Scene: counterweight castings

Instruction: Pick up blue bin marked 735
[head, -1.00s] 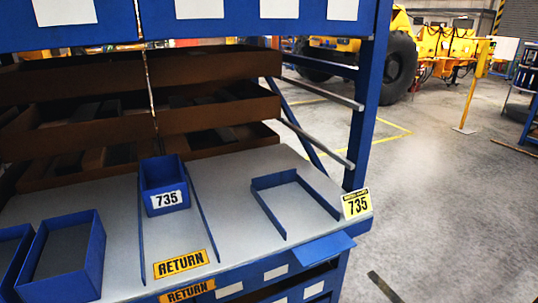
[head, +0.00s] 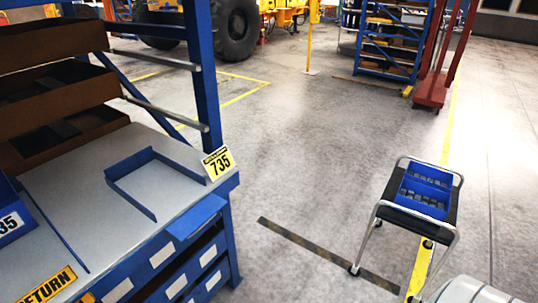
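The blue bin (head: 8,203) is cut off by the left edge of the head view. Part of its white label shows, reading "35". Neither of my grippers is in view.
A wheeled cart (head: 405,222) with a blue bin of dark parts (head: 424,186) on top stands on the floor at right. A dark striped strip (head: 325,256) lies between shelf and cart. Brown trays (head: 65,140) fill the rack's back. Open floor lies beyond.

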